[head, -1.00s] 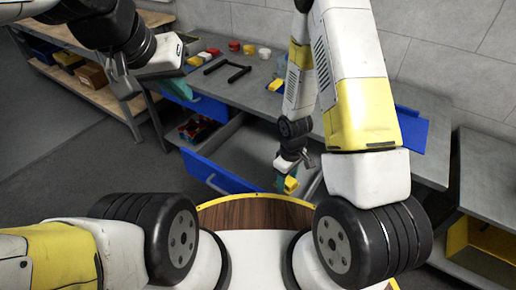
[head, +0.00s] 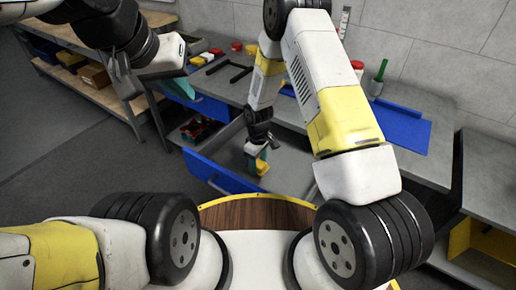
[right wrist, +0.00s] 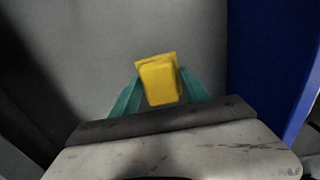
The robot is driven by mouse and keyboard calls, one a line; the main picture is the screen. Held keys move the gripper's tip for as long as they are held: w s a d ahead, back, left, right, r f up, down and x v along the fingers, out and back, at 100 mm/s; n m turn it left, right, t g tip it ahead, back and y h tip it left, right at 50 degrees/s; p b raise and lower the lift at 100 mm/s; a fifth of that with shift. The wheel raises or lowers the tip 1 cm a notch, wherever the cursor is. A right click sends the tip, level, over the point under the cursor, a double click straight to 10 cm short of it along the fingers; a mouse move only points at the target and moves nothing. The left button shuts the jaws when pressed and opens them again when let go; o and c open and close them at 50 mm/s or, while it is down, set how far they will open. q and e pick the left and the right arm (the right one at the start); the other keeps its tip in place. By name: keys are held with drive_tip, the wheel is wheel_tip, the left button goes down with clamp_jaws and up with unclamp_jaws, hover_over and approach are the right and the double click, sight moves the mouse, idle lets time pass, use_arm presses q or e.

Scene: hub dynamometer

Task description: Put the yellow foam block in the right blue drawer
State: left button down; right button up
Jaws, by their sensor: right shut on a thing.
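The yellow foam block (head: 262,168) is between the teal fingers of my right gripper (head: 257,157), which is shut on it. The block also shows in the right wrist view (right wrist: 158,80), with a teal finger on each side and a grey surface beyond it. The right blue drawer (head: 215,174) stands pulled out under the bench. In the head view the block appears over its grey interior; its height above the floor is unclear.
The grey bench (head: 238,92) carries a black handle-like frame (head: 230,76), red containers, a green-handled tool (head: 379,74) and a blue panel (head: 398,127). Another blue drawer front (head: 200,101) is farther left, with red items (head: 197,129) below it. A wooden shelf (head: 92,92) stands at left.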

drive_tip(key=shift+f, duration=1.75)
drive_tip(key=shift+f, duration=0.15)
drive_tip(key=o, duration=1.4)
wheel_tip(320, 180, up, 15)
wheel_tip(320, 180, up, 16)
drive_tip(key=m+t+y, duration=0.1)
drive_tip(key=m+t, duration=0.1)
drive_tip(key=m, duration=0.2)
hover_over(258, 169)
drive_tip(key=d, duration=0.6)
drive_tip(key=s+d+r+m+t, duration=0.2)
drive_tip(key=s+d+r+m, duration=0.1)
drive_tip(key=s+r, duration=0.5)
drive_tip(key=s+d+r+m+t+y, duration=0.1)
drive_tip(key=s+d+r+m+t, duration=0.1)
drive_tip(key=s+d+r, duration=0.3)
drive_tip(key=s+r+m, duration=0.1)
drive_tip(key=s+r, duration=0.3)
drive_tip(key=s, duration=0.1)
drive_tip(key=shift+s+r+m, duration=0.25)
drive_tip(key=shift+r+m, duration=0.05)
